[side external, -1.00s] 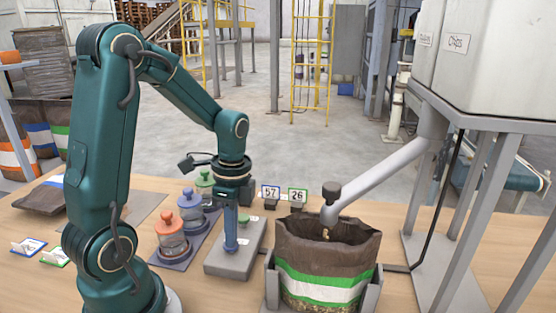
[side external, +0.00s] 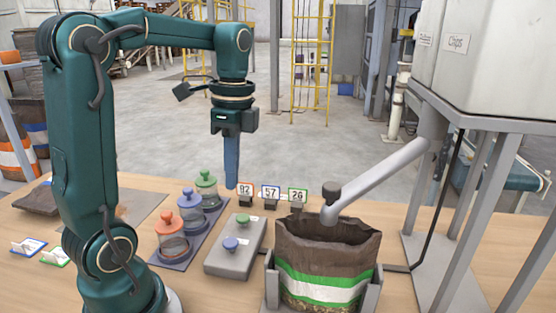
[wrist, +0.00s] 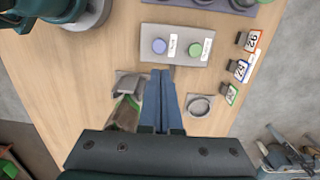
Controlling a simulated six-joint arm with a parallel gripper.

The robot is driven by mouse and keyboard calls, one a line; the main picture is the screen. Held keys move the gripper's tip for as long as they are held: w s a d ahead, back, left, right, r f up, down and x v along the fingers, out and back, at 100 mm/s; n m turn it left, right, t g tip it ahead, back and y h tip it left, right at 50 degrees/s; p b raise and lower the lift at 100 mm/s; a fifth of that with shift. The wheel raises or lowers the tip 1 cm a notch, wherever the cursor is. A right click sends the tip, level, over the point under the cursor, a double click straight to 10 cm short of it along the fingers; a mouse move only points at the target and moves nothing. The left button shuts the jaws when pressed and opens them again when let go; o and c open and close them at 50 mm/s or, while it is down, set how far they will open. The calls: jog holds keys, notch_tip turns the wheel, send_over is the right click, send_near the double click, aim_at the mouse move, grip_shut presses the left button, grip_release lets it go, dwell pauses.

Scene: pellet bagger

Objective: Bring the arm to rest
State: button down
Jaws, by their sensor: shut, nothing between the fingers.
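My gripper (side external: 232,185) is raised above the table in the side view, its blue fingers shut together and pointing down, with nothing held. The fingers also show shut in the wrist view (wrist: 161,72). Below it sits a grey button box (side external: 222,262) with a green button (side external: 243,220) and a blue button (side external: 231,243). The box also shows in the wrist view (wrist: 178,58), beyond the fingertips. The gripper is apart from the box and touches nothing.
A brown bag (side external: 320,250) with green and white bands stands open in a grey holder under the spout (side external: 370,188). Jars with orange (side external: 169,224), blue and green lids stand left of the box. Number cards (side external: 271,193) stand behind it. Air around the gripper is clear.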

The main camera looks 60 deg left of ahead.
jog(key=s+d+f+n+t, duration=0.2)
jog(key=s+d+n+t, duration=0.3)
jog(key=d+n, duration=0.4)
jog(key=shift+s+d+f+t, duration=0.2)
jog(key=shift+s+d+t, duration=0.05)
jog(key=shift+d+t, duration=0.55)
dwell(0.5)
